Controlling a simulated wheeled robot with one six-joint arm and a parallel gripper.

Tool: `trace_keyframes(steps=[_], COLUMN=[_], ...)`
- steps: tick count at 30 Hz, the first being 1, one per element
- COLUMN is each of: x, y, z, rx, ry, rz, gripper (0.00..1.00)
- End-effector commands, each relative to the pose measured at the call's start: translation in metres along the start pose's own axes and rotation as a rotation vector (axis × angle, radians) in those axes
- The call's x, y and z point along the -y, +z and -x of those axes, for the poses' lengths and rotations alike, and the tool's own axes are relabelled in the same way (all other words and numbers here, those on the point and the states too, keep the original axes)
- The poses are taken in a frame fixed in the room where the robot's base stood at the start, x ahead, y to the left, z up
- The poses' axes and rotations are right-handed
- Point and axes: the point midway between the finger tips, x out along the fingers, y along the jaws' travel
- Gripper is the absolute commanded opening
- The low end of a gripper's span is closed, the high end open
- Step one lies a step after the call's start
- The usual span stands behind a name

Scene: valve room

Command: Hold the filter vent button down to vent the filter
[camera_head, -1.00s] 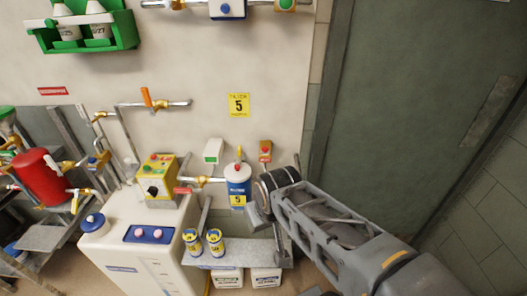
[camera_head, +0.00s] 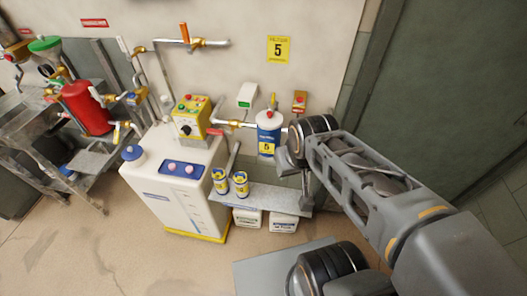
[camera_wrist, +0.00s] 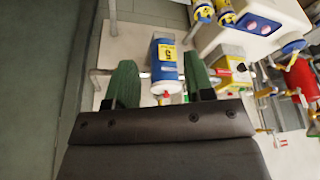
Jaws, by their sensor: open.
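In the wrist view my gripper (camera_wrist: 160,60) is open, with green fingers apart on either side of the filter (camera_wrist: 164,52), which appears upside down. Nothing is held between the fingers. I cannot tell whether they touch the filter.
A yellow control box (camera_head: 191,117) and a white tank (camera_head: 170,195) stand left of the filter. Two small canisters (camera_head: 230,183) sit on a shelf (camera_head: 268,197) below. A red-button box (camera_head: 299,102) is on the wall behind. Open floor lies at front left.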

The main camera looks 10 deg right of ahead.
Motion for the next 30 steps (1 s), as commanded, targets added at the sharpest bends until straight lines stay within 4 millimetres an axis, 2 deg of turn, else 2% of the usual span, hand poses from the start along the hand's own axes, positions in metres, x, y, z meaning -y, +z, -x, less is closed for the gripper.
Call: trace_keyframes(steps=[2,15,30], x=[0.0000,0.0000,0.0000], y=[0.0000,0.0000,0.0000], z=[0.0000,0.0000,0.0000], rx=[0.000,0.000,0.000], ry=[0.000,0.000,0.000], rz=[0.000,0.000,0.000], gripper=[0.40,0.00,0.00])
